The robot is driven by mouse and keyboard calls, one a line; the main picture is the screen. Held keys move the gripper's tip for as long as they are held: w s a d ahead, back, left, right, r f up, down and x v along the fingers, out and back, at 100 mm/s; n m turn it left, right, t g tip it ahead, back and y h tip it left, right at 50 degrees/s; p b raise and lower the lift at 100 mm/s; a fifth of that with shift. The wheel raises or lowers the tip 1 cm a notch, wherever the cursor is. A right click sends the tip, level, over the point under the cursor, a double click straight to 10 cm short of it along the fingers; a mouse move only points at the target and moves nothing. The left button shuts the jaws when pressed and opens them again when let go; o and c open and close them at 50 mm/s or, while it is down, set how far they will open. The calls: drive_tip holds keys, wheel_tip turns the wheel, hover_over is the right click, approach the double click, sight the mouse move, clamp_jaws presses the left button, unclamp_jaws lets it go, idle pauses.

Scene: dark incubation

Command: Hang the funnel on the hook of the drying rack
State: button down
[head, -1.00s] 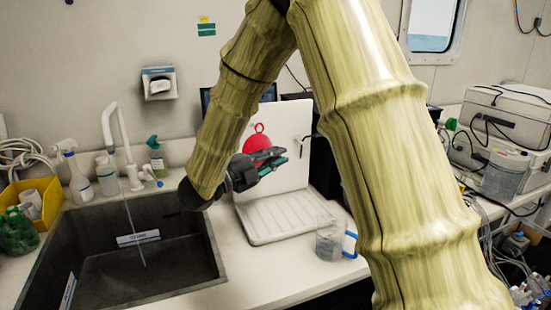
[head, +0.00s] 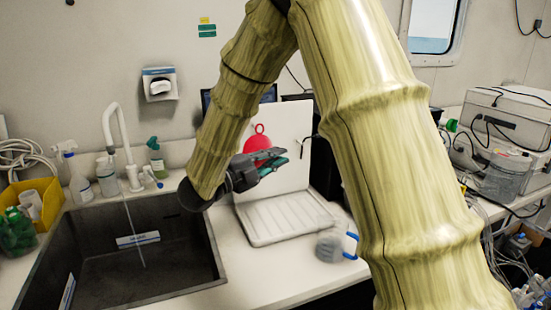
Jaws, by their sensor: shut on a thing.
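The red funnel (head: 262,137) has a ring at its top and shows just behind and above my gripper (head: 276,162). My gripper is shut on the funnel; the fingers hide its lower part. The white drying rack (head: 287,214) stands right of the sink, with an upright back panel and a ribbed tray. A dark hook (head: 308,139) sticks out at the panel's right side. The funnel is in front of the panel, left of the hook and apart from it in the picture. Its depth from the panel is hard to tell.
A dark sink (head: 110,282) with a white tap (head: 118,140) lies at the left. A clear jug with a blue handle (head: 350,244) stands at the rack's front right. A yellow bin (head: 48,203) and bottles stand left. Equipment and cables fill the right counter.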

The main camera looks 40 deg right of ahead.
drive_tip(key=shift+w+d, duration=0.2)
drive_tip(key=shift+w, duration=0.5)
idle(0.6)
drive_tip(key=shift+w+d+f+b, duration=0.2)
drive_tip(key=shift+w+f+b, duration=0.1)
drive_tip(key=shift+w+b, duration=0.4)
drive_tip(key=shift+w+d+f+b, duration=0.15)
drive_tip(key=shift+w+f+b, duration=0.15)
drive_tip(key=shift+w+b, duration=0.4)
idle(1.6)
drive_tip(key=shift+w, duration=0.1)
drive_tip(key=c, duration=1.4)
unclamp_jaws()
drive_tip(key=shift+o, duration=0.3)
drive_tip(key=o, duration=0.5)
drive_tip(key=shift+s+a+f+b, duration=0.15)
drive_tip(key=shift+s+a+b, duration=0.25)
drive_tip(key=shift+s, duration=0.75)
drive_tip(key=shift+s+a+f+b, duration=0.2)
drive_tip(key=shift+s+b, duration=0.3)
drive_tip(key=shift+s, duration=0.65)
drive_tip(key=shift+s+a+f+b, duration=0.2)
drive_tip(key=shift+s+b, duration=0.25)
drive_tip(key=shift+s, duration=0.7)
